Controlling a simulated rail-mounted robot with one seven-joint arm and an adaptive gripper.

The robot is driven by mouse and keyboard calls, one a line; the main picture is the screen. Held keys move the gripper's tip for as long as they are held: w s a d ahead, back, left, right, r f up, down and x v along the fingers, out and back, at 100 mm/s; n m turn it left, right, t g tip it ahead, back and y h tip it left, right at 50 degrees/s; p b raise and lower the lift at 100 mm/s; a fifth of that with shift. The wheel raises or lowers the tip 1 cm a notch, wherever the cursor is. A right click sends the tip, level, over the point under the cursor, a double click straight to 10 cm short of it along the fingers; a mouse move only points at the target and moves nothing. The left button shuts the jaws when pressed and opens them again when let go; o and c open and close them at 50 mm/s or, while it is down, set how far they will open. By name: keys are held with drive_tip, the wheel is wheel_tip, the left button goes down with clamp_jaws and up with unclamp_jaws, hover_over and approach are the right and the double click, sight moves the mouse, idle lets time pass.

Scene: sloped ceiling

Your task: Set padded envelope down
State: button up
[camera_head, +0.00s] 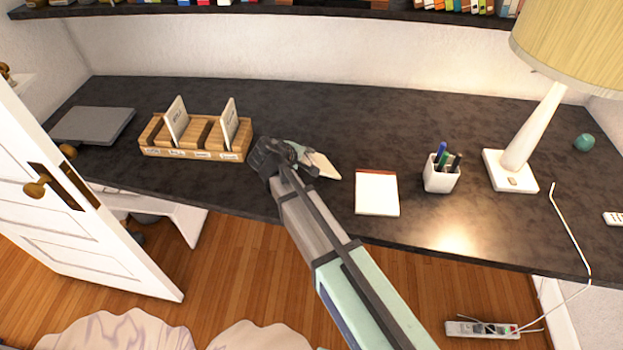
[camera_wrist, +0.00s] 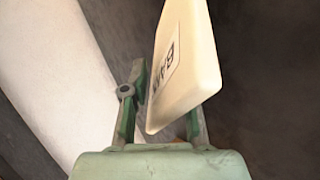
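The padded envelope (camera_head: 322,165) is a small cream packet. In the head view it shows at the fingers of my gripper (camera_head: 306,156), over the dark desk, partly hidden by the gripper. In the wrist view the padded envelope (camera_wrist: 190,65) stands tilted between the fingers of my gripper (camera_wrist: 162,95), its dark-lettered label facing left. It covers much of the right finger. My gripper appears shut on it, though the finger contact is partly hidden. The height above the desk (camera_head: 300,105) is hard to tell.
A wooden rack (camera_head: 196,152) with two upright cards stands left of my gripper. A grey laptop (camera_head: 94,125) lies farther left. A notepad (camera_head: 377,195), pen cup (camera_head: 441,175) and lamp (camera_head: 515,165) are on the right. The desk behind my gripper is clear.

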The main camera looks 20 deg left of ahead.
drive_tip(key=p+v, duration=0.2)
drive_tip(key=v, duration=0.6)
idle(0.4)
